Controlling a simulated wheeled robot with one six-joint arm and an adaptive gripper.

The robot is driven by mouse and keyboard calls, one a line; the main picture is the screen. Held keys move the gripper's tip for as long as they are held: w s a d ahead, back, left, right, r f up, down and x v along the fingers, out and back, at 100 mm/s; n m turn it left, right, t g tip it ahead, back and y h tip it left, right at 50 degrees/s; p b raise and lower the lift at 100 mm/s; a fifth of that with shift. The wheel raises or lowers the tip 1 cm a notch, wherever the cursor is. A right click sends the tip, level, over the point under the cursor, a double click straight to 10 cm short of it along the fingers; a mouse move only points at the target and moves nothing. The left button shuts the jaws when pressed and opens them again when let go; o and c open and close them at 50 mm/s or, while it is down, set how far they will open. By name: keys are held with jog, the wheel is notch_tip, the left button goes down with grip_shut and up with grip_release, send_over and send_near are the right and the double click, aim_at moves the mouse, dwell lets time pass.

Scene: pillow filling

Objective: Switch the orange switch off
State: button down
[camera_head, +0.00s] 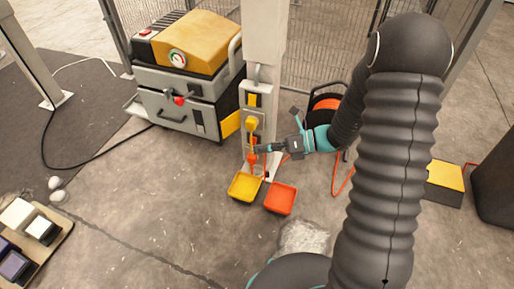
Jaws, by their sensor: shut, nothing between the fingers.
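The orange switch (252,159) is small and sits low on the post's panel, below a yellow switch (251,123). My gripper (257,149) is shut and empty, with its tip right at the orange switch from the right side. The fingertips overlap the switch in the picture, and I cannot tell whether they touch it. Its exact lever position is too small to tell.
A white post (264,40) carries the panel. A yellow tray (244,187) and an orange tray (281,198) lie on the floor below. A grey machine with a yellow lid (190,45) stands left. An orange cable reel (325,103) stands behind my arm.

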aim_at(253, 141)
jog(key=w+d+f+m+t, duration=0.2)
jog(key=w+f+m+t, duration=0.2)
jog(key=f+m, duration=0.4)
jog(key=w+d+f+m+t, duration=0.3)
jog(key=w+f+m+t, duration=0.1)
jog(key=f+m, duration=0.5)
notch_tip(253, 141, down, 3)
jog(key=shift+r+m+t, duration=0.1)
jog(key=shift+m+t, duration=0.2)
jog(key=shift+t, duration=0.5)
jog(key=w+a, duration=0.6)
jog(key=w, duration=0.3)
jog(key=shift+w+a+f, duration=0.15)
jog(key=shift+a+f, duration=0.25)
